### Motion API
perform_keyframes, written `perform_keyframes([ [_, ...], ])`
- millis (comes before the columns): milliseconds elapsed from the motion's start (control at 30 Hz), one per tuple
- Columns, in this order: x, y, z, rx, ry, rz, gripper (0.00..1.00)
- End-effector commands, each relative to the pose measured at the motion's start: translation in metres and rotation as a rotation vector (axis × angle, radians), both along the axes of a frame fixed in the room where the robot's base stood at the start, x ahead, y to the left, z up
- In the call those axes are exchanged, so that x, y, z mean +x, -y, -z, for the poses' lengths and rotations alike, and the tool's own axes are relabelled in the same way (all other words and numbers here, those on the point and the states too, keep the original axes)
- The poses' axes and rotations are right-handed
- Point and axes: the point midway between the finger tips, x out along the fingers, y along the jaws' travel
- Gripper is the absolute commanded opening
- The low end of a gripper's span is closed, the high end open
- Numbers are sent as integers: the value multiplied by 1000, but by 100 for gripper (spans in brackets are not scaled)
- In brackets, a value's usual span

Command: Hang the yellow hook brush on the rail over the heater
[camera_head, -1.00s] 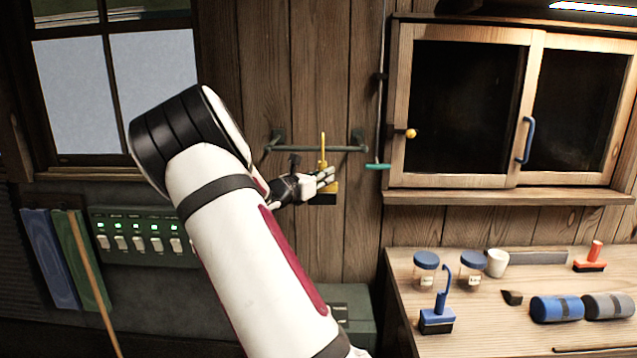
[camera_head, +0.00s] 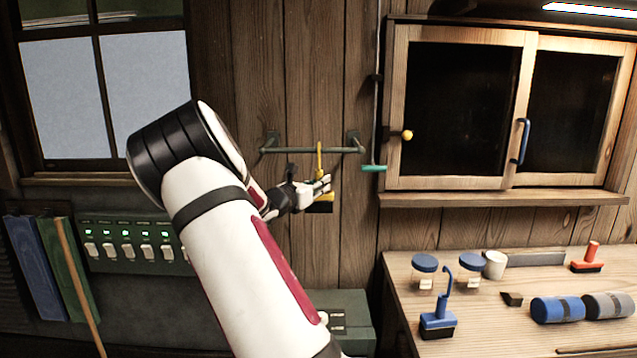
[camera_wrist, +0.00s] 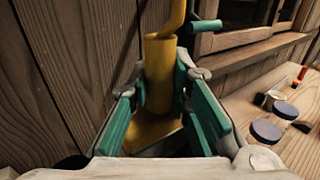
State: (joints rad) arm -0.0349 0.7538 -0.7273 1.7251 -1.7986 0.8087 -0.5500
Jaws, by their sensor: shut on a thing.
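The yellow hook brush (camera_head: 320,199) is held upright in my gripper (camera_head: 325,184), in front of the wooden wall. In the wrist view the green-padded fingers of my gripper (camera_wrist: 163,92) are around the yellow handle (camera_wrist: 160,62), with the yellow brush head below. The rail (camera_head: 310,150) is a grey bar on two wall brackets. The brush's upper end overlaps the rail in the head view; I cannot tell whether it touches or hooks over it. The heater (camera_head: 345,312) seems to be the green-grey box below, partly hidden by my arm.
A cabinet (camera_head: 460,183) with a blue handle is at right. A teal-ended pipe lever (camera_head: 374,168) hangs just right of the rail. The workbench (camera_head: 480,335) holds a blue hook brush (camera_head: 438,318), jars, a red brush (camera_head: 588,260) and rolls. Bare wall surrounds the rail.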

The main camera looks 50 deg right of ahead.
Motion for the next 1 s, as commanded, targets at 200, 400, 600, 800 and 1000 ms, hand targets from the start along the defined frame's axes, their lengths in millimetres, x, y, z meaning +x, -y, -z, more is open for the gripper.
perform_keyframes([
  [200,0,0,0,-1,0,0,0],
  [400,0,0,0,-1,0,0,42],
  [600,0,-1,0,0,0,0,42],
  [800,-1,-16,0,0,1,-2,42],
  [1000,-5,-56,0,1,1,-4,42],
])
